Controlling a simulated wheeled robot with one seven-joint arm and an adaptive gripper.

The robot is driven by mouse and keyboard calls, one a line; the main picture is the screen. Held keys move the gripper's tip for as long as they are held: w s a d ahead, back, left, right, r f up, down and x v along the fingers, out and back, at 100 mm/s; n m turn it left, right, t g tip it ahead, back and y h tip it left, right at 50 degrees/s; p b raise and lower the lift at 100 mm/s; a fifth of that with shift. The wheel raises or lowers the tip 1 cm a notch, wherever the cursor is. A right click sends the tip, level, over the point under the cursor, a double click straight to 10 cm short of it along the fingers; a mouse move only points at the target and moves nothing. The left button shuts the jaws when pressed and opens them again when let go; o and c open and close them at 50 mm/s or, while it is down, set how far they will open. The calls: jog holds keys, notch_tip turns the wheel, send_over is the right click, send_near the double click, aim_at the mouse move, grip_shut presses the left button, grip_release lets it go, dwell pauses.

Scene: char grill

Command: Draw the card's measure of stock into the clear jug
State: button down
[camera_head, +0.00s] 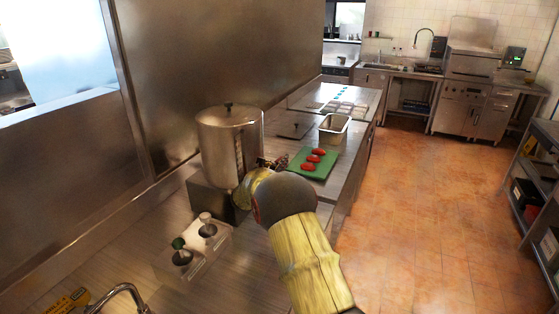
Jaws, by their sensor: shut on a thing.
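A tall steel urn (228,150) with a lid and a vertical gauge strip stands on a dark block (213,200) on the counter. My arm reaches in from the bottom, and its dark joint covers the area right of the urn's base. My gripper (272,163) shows only as a small dark part beside the urn's lower right side. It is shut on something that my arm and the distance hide. I cannot make out the clear jug, the urn's tap or the card's writing. A yellow item (68,301) lies at the bottom left; I cannot tell what it is.
A curved tap (125,289) is at the front. Red items (314,159) lie on a green board (322,172); a steel pan (334,127) stands behind.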

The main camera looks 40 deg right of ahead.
jog(key=shift+r+m+g+h+p, duration=0.3)
jog(key=shift+r+m+g+h, duration=0.25)
jog(key=shift+r, duration=0.55)
jog(key=c, duration=1.8)
grip_release()
jog(key=shift+s, duration=0.1)
jog(key=shift+o, duration=0.4)
jog(key=shift+f, duration=0.15)
jog(key=shift+s+a+f, duration=0.2)
jog(key=shift+a, duration=0.15)
jog(key=v, duration=1.1)
jog(key=shift+s+r, duration=0.15)
